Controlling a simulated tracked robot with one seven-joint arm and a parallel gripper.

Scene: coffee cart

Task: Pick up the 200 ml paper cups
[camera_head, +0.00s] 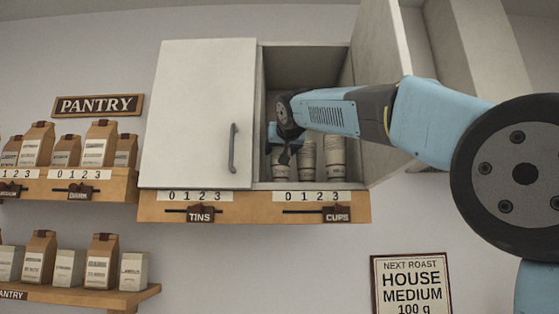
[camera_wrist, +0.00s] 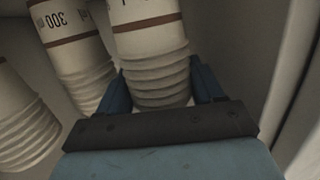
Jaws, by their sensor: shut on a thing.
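My gripper (camera_head: 284,154) reaches into the open right half of the wall cabinet. In the wrist view my gripper (camera_wrist: 160,92) has its two blue fingers on either side of a stack of paper cups (camera_wrist: 152,50) and is shut on it. The stack is cream with a brown band and ribbed rims; its printed number is cut off, so its size cannot be read. In the head view this is the leftmost cup stack (camera_head: 279,170), partly hidden by my gripper. A second stack (camera_wrist: 72,55), marked 300, stands close beside it.
A third stack (camera_wrist: 22,120) is at the wrist view's left edge. The cabinet's left door (camera_head: 195,115) is shut; its right door (camera_head: 382,75) stands open beside my arm. The cabinet side wall is close to the held stack. Below is a CUPS slider (camera_head: 336,214).

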